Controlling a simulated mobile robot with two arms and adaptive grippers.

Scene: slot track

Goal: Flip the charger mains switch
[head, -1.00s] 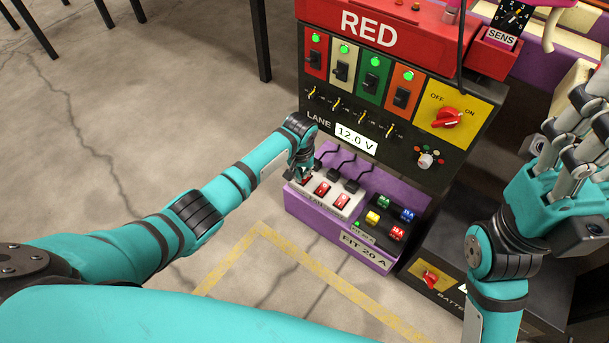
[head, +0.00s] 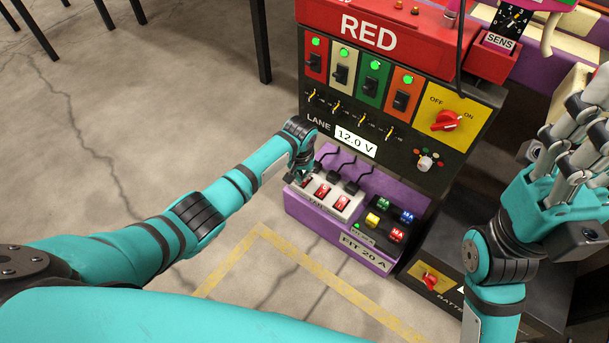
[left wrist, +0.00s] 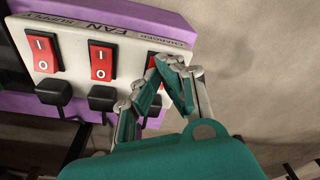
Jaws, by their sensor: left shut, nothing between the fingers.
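A white strip (head: 348,208) on the purple base carries three red rocker switches. In the left wrist view the middle switch (left wrist: 101,61) and the far-left switch (left wrist: 43,51) show clearly. The charger mains switch (left wrist: 152,61), under the CHARGER label, is partly hidden behind my left fingers. It is the leftmost in the head view (head: 307,182); its rocker position cannot be read. My left gripper (head: 304,178), also in the left wrist view (left wrist: 172,64), is shut and empty right over this switch. Contact cannot be told. My right gripper (head: 590,105) is raised at the right edge, tips unclear.
Black plugs with cables (head: 352,186) stand just behind the switches. Coloured fuses (head: 384,222) sit to the right. The black RED lane panel (head: 345,118) rises behind, with toggles and a yellow OFF/ON plate (head: 470,113). The floor (head: 110,140) at left is clear.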

